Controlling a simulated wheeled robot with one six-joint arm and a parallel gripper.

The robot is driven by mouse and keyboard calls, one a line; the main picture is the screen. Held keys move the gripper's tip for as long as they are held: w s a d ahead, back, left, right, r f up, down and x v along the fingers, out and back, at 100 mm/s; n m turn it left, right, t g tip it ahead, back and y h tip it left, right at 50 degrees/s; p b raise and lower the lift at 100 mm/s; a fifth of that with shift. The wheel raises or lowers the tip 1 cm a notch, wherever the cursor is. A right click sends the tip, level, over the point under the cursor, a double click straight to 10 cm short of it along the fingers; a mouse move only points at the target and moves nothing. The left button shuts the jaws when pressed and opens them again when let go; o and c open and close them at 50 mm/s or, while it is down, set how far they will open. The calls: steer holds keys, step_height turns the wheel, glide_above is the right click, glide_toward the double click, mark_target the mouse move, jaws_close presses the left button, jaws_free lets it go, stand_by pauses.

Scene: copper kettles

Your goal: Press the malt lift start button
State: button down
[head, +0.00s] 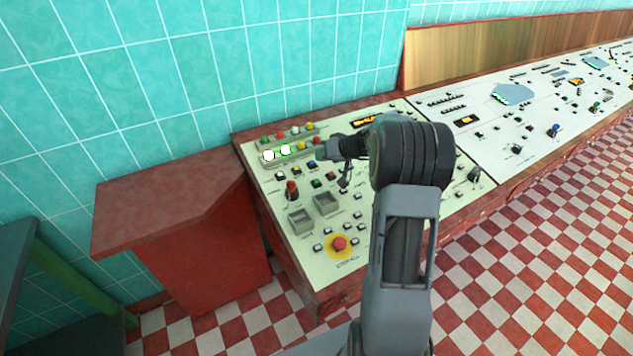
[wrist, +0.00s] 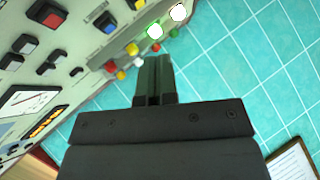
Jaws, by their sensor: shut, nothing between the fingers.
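The cream control panel (head: 285,235) carries rows of small push buttons, and none has a label I can read as malt lift start. A blue button (head: 312,164), a green button (head: 316,183) and a red button (head: 331,176) are in the head view. My gripper (head: 322,153) is shut and empty, over the panel's back rows beside the lamps. In the wrist view its fingers (wrist: 153,72) point toward the lamp rows. A blue button (wrist: 107,22) and a red button (wrist: 47,13) lie to their left. I cannot tell whether the fingertips touch anything.
A white lamp (head: 269,156) and a green lamp (head: 286,150) are lit. A red knob (head: 291,188) stands up from the panel. A red stop button on yellow (head: 339,244) is near the front. The tiled wall (head: 150,90) rises behind; a red cabinet (head: 180,235) stands left.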

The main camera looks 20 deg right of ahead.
steer(key=shift+f, duration=0.1)
steer(key=b, duration=0.2)
glide_above(319, 182)
steer(key=f, duration=0.6)
steer(key=shift+s+f, duration=0.25)
steer(key=shift+f, duration=0.05)
steer(key=f+b, duration=0.1)
steer(key=b, duration=0.2)
steer(key=shift+w+f, duration=0.2)
steer(key=shift+f, duration=0.2)
steer(key=shift+w+f+b, duration=0.15)
steer(key=shift+f+b, duration=0.6)
steer(key=shift+b, duration=0.95)
stand_by(1.7)
steer(key=shift+r, duration=0.15)
stand_by(0.3)
steer(key=shift+r, duration=0.6)
steer(key=shift+s+d+r+p, duration=0.1)
steer(key=shift+s+r+p, duration=0.2)
steer(key=shift+r, duration=0.95)
steer(key=shift+s+r+p, duration=0.15)
steer(key=shift+s+r, duration=0.2)
steer(key=shift+r, duration=0.85)
